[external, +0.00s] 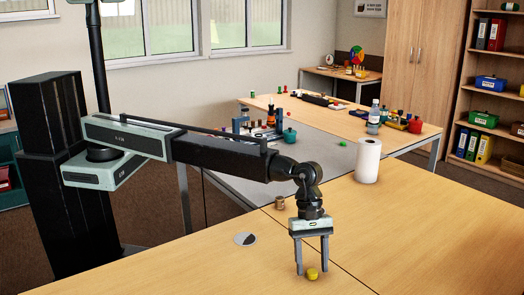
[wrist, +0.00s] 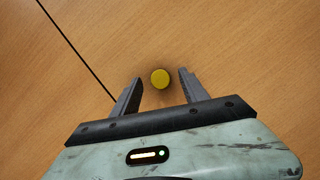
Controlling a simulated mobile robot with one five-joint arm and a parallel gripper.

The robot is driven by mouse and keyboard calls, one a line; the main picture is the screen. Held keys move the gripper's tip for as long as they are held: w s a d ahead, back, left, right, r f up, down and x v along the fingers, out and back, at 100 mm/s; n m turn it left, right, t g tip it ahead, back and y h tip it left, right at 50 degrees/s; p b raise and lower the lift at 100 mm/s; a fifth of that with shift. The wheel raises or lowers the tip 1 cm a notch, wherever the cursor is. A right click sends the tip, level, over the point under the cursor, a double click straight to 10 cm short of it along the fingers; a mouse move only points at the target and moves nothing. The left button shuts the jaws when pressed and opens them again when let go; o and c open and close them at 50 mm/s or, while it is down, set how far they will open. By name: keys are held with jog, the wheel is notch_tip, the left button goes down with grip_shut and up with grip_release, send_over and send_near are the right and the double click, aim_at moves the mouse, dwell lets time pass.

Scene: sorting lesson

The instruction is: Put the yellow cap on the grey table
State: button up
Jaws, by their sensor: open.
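The yellow cap (external: 312,273) lies on the near wooden table. In the wrist view the cap (wrist: 160,79) is a small round disc just beyond and between my two fingertips. My gripper (external: 312,270) points down over it, and its jaws stand apart with nothing held. The open fingers also show in the wrist view (wrist: 160,80), one on each side of the cap. I cannot tell whether a finger touches it. The grey table (external: 250,187) stands behind the near wooden table, partly hidden by my arm.
A white paper roll (external: 368,160) and a small brown can (external: 280,202) stand on the near side. A grey-and-white disc (external: 245,239) lies left of my gripper. A small green piece (external: 342,143) lies there too.

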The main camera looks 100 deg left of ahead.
aim_at(312, 270)
jog(key=shift+d+f, duration=0.1)
jog(key=shift+f, duration=0.2)
grip_shut()
jog(key=shift+r+p, duration=0.6)
jog(key=shift+p, duration=0.15)
notch_tip(312, 270, up, 3)
jog(key=p, duration=0.3)
jog(key=shift+r, duration=0.1)
jog(key=s+a, duration=0.2)
jog(key=s, duration=0.3)
jog(key=s+a, duration=0.2)
jog(key=s, duration=0.3)
jog(key=s+a+p, duration=0.1)
jog(key=s+a, duration=0.1)
jog(key=s, duration=0.2)
jog(key=shift+s+r, duration=0.35)
jog(key=shift+s, duration=0.05)
